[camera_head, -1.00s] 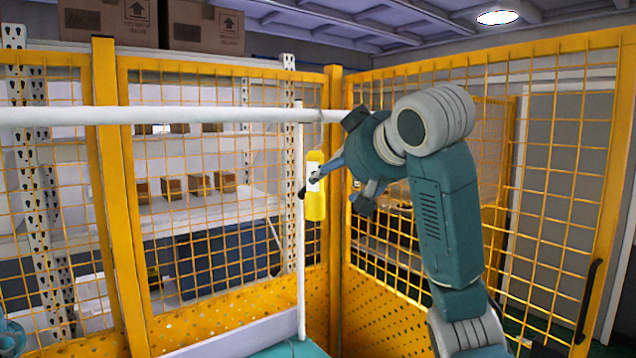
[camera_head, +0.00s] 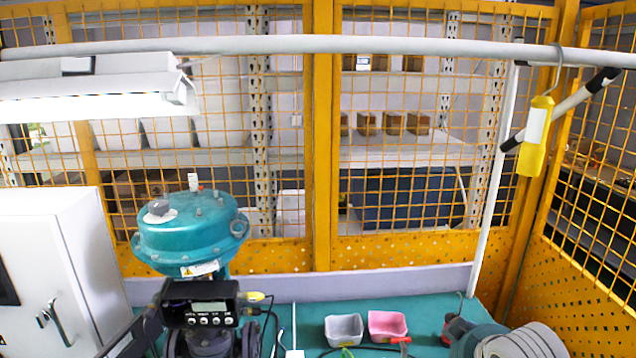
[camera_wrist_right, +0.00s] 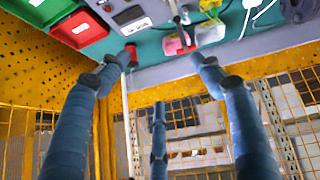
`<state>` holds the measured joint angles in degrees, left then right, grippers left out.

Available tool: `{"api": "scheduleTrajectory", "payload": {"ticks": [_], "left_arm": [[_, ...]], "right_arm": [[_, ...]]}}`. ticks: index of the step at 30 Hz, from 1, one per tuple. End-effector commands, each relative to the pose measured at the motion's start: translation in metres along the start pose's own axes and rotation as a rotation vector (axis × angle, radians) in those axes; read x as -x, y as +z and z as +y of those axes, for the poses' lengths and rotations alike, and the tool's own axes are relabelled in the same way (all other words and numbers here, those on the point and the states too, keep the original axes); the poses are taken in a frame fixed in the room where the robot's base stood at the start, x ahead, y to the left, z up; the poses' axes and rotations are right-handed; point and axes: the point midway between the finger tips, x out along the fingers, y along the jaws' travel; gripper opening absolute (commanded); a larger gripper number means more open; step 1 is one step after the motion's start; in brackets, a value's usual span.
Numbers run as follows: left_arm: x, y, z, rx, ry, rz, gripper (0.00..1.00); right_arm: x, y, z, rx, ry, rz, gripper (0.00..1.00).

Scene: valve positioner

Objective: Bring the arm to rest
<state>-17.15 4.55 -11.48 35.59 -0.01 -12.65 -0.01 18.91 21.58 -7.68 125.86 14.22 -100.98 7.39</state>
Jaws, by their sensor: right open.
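My right gripper (camera_wrist_right: 157,78) shows in the right wrist view with its blue-grey fingers spread wide. Nothing is between them. The fingers point over the teal bench and its back edge, with the mesh fence below them in the picture. My left gripper is in neither view.
The teal valve actuator (camera_head: 190,235) and positioner (camera_head: 200,305) stand at left beside a white cabinet (camera_head: 60,270). A grey tray (camera_head: 343,328) and pink tray (camera_head: 387,325) sit on the bench. A yellow hanging item (camera_head: 535,135) hangs from the rail (camera_head: 400,45).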

Motion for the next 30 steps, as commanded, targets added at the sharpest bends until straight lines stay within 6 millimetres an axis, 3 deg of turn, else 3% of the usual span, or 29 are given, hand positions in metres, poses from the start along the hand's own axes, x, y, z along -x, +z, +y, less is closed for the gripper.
{"api": "scheduleTrajectory", "payload": {"ticks": [1,3,6,9,15,23,30], "left_arm": [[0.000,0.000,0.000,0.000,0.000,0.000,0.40],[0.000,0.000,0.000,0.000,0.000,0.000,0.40],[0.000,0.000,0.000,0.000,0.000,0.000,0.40],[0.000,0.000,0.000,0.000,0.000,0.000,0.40],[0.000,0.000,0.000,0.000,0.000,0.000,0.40],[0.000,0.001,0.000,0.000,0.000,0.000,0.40],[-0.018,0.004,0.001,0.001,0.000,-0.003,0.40]], "right_arm": [[-0.009,0.040,-0.020,0.007,-0.028,-0.046,0.66],[-0.015,0.085,-0.041,0.012,-0.054,-0.095,0.66],[-0.015,0.146,-0.066,0.014,-0.084,-0.161,0.66],[-0.008,0.193,-0.083,0.011,-0.106,-0.215,0.66],[0.010,0.258,-0.104,0.000,-0.127,-0.294,0.66],[0.039,0.320,-0.120,-0.015,-0.141,-0.381,0.66],[-0.031,0.361,-0.134,-0.009,-0.144,-0.406,0.66]]}}
